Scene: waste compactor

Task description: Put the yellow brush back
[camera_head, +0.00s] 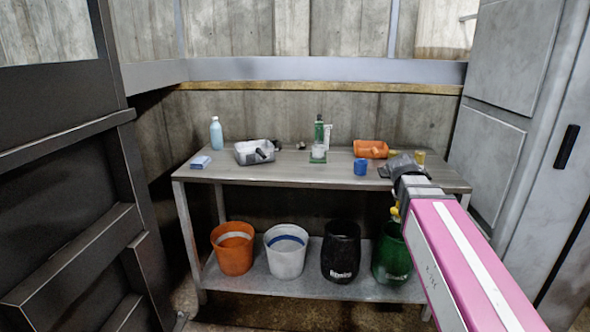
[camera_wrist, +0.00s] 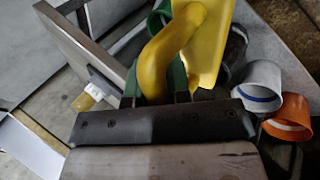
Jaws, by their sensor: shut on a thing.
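The yellow brush (camera_wrist: 163,60) is in my gripper (camera_wrist: 154,72) in the wrist view, its curved handle between the green fingers. A broad flat yellow part (camera_wrist: 211,42) reaches up and right, past the fingers. My gripper is shut on the handle. In the head view only a small yellow bit of the brush (camera_head: 395,213) shows beside my arm, at the right front edge of the table (camera_head: 290,174) and above the green bucket (camera_head: 390,257). My arm hides the rest of the brush and the fingers there.
The lower shelf (camera_head: 300,290) holds an orange bucket (camera_head: 233,255), a white bucket (camera_head: 286,260), a black bucket (camera_head: 341,260) and the green one. On the tabletop are a grey dustpan (camera_head: 250,154), an orange one (camera_head: 370,149), a blue cup (camera_head: 361,167) and bottles. A grey cabinet stands right.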

